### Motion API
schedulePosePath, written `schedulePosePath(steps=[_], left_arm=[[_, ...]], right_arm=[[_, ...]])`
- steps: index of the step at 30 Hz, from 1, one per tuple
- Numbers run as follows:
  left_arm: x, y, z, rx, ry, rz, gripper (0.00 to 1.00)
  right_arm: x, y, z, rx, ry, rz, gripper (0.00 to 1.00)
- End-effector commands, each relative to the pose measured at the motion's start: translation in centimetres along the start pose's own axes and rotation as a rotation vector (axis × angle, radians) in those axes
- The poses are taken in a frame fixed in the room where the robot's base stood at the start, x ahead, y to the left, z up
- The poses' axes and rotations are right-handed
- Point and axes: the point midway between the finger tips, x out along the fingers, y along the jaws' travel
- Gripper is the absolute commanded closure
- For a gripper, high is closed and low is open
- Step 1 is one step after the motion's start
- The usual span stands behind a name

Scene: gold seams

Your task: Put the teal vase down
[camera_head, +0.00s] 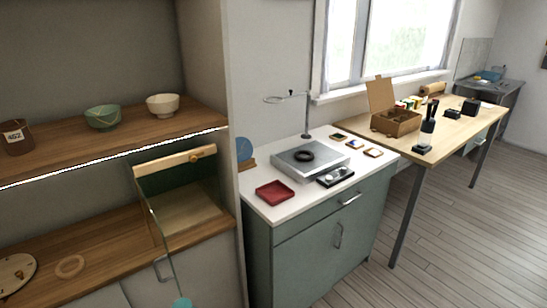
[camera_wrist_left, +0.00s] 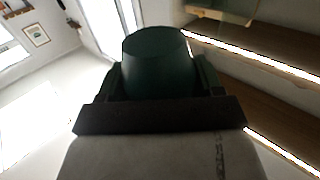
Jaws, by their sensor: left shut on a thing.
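The teal vase (camera_wrist_left: 156,60) shows in the left wrist view as a dark green-teal vessel with a wide rim. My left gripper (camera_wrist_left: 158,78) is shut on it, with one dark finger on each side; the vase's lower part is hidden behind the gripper. My left gripper does not show in the head view. A small teal shape (camera_head: 182,303) is cut off by the head view's bottom edge; I cannot tell what it is. My right gripper is in neither view.
The upper wooden shelf (camera_head: 75,160) holds a green bowl (camera_head: 103,117), a cream bowl (camera_head: 163,105) and a tagged brown jar (camera_head: 16,137). The white counter (camera_head: 262,207) carries a red tray (camera_head: 275,192) and a grey device (camera_head: 308,160). A wooden table (camera_head: 455,125) stands beyond.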

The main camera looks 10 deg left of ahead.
Motion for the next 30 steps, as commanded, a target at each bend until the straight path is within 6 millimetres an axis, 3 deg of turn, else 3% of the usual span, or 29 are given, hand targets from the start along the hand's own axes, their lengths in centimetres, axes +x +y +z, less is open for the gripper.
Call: schedulePosePath(steps=[7,11,21,30], left_arm=[[0.2,0.3,-0.3,0.0,0.004,0.017,0.63],[0.6,1.5,-1.3,0.003,0.008,0.082,0.63],[2.5,7.8,-6.3,0.007,0.012,0.42,0.63],[3.7,11.8,-9.2,0.004,0.007,0.634,0.63]], right_arm=[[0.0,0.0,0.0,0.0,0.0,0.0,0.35],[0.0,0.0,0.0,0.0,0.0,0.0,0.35],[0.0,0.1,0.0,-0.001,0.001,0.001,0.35],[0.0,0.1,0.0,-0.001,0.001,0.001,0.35]])
